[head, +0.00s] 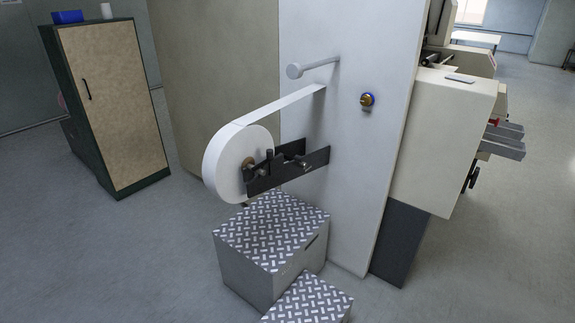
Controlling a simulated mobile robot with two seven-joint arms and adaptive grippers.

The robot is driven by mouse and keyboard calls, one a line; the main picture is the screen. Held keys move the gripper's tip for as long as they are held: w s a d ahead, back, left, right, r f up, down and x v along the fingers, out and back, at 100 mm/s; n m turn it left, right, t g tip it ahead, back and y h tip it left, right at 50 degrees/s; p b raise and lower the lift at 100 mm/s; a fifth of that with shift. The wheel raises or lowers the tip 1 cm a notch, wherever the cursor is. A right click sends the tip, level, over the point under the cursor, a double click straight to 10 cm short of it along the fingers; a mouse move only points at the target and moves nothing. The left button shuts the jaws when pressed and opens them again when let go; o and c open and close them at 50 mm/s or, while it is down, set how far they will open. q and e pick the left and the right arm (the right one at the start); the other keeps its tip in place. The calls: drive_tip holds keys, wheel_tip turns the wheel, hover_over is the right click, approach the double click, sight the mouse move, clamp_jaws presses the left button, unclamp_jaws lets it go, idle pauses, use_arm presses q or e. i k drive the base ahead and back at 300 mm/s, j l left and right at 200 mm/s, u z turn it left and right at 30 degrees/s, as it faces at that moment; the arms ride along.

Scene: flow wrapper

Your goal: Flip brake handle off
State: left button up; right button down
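A large white film roll (226,165) hangs on a black bracket (290,171) that sticks out from the wrapper's white side panel (345,150). Small dark parts (268,160) stand up beside the roll's core, and another dark piece (297,161) sits further right on the bracket. One of these may be the brake handle, but they are too small to tell which one or how it is set. Neither of my grippers is in view.
Film runs from the roll up to the panel, below a grey roller bar (295,71). Tread-patterned steps (262,265) stand below the roll. A cabinet (110,105) stands left; open floor lies between.

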sight(303, 165)
drive_tip(key=i+l+u, duration=0.25)
drive_tip(key=i+l, duration=0.15)
drive_tip(key=i+l+u, duration=0.25)
drive_tip(key=l, duration=0.3)
drive_tip(key=i, duration=0.05)
